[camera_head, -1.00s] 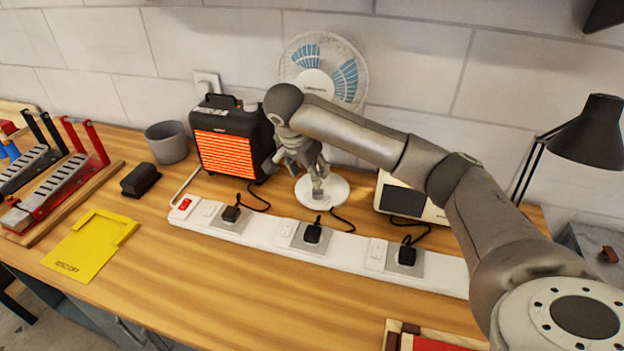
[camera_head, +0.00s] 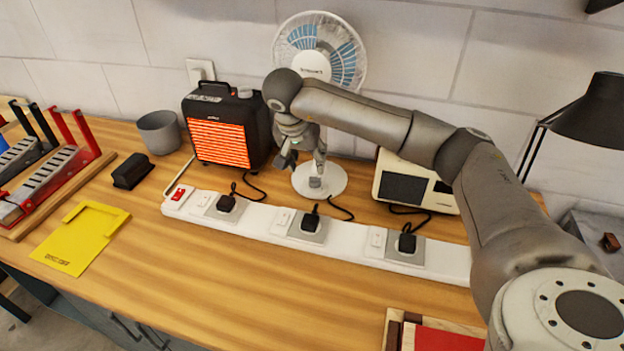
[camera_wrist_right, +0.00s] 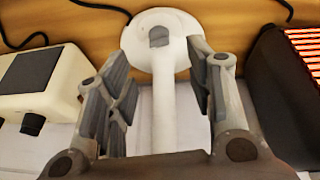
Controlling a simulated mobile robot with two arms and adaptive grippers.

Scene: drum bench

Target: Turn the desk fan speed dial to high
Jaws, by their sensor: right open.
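The white desk fan (camera_head: 320,50) stands at the back of the bench against the wall, with a round white base (camera_head: 330,188). In the right wrist view a small grey dial (camera_wrist_right: 159,37) sits on the base's top, in front of the pole (camera_wrist_right: 165,110). My right gripper (camera_head: 303,165) is at the fan, above the base; its arm hides part of the fan's stand. In the wrist view its open fingers (camera_wrist_right: 160,88) appear either side of the pole, with the dial beyond the fingertips. Touch cannot be told. My left gripper is out of view.
A glowing heater (camera_head: 220,143) stands close left of the gripper. A white box with a dark screen (camera_head: 403,188) is to the right. A power strip (camera_head: 265,222) with plugs and cables runs in front. The front middle of the bench is clear.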

